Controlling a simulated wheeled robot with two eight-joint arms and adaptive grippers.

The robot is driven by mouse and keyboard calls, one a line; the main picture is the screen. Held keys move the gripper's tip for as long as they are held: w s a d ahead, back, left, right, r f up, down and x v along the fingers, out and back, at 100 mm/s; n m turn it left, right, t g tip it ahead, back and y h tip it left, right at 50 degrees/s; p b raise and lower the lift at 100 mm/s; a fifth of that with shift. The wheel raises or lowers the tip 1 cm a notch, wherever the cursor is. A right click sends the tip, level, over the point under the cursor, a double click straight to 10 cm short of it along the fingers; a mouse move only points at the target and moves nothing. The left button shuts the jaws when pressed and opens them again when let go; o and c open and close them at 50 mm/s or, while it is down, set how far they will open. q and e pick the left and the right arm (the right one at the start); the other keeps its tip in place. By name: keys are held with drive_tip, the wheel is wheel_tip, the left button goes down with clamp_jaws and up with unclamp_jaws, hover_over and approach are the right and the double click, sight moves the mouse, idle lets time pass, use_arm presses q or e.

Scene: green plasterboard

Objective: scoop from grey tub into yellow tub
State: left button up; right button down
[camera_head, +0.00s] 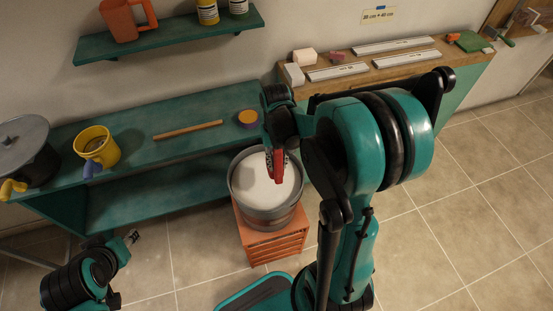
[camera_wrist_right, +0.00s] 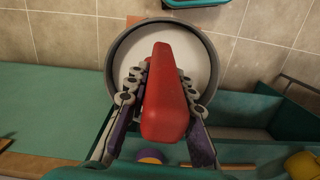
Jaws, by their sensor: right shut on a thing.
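The grey tub (camera_head: 269,222) holds white powder (camera_head: 258,189) and stands on an orange drawer unit. My right gripper (camera_head: 276,160) is over the tub, shut on a long red scoop (camera_wrist_right: 166,95). In the right wrist view the red part sits between both fingers (camera_wrist_right: 163,100), above the powder and inside the grey tub's rim (camera_wrist_right: 117,45). The scoop's bowl is not visible. The yellow tub (camera_head: 104,153) stands on the green bench at the left, with a purple handle-like part at its front. My left gripper (camera_head: 131,238) is low at the left, away from both tubs, its opening unclear.
The green bench (camera_head: 150,155) also holds a dark lidded pot (camera_head: 25,145), a wooden stick (camera_head: 188,130) and a purple-and-orange round thing (camera_head: 249,118). A shelf (camera_head: 170,38) hangs above. The orange drawer unit (camera_head: 272,244) stands on tiled floor. A wooden-topped bench (camera_head: 400,72) is at the right.

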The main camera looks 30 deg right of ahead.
drive_tip(key=shift+f+b, duration=4.95)
drive_tip(key=shift+f, duration=1.4)
drive_tip(key=shift+t, duration=0.6)
drive_tip(key=shift+r+p, duration=5.3)
drive_tip(key=shift+r, duration=1.25)
drive_tip(key=c, duration=2)
unclamp_jaws()
clamp_jaws()
